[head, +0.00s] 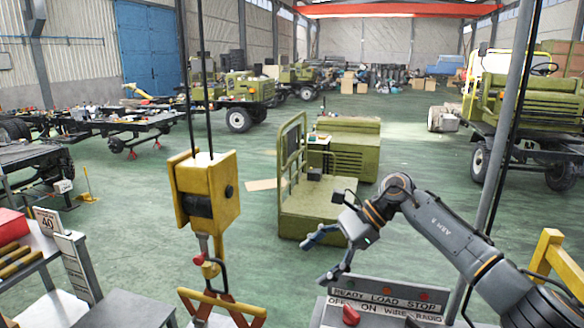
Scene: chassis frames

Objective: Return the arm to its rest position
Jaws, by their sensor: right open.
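My right gripper (326,258) is in the head view, right of the middle, on an arm that comes in from the lower right. Its two fingers point left and stand apart with nothing between them. It hangs above and behind a grey control panel (384,301) with a red knob and the words READY, LOAD and STOP. My left gripper is not in view.
A yellow crane hook block (204,190) hangs on cables left of my right gripper. A green chassis part (310,207) stands on the floor beyond. A shelf cart (40,262) is at the lower left.

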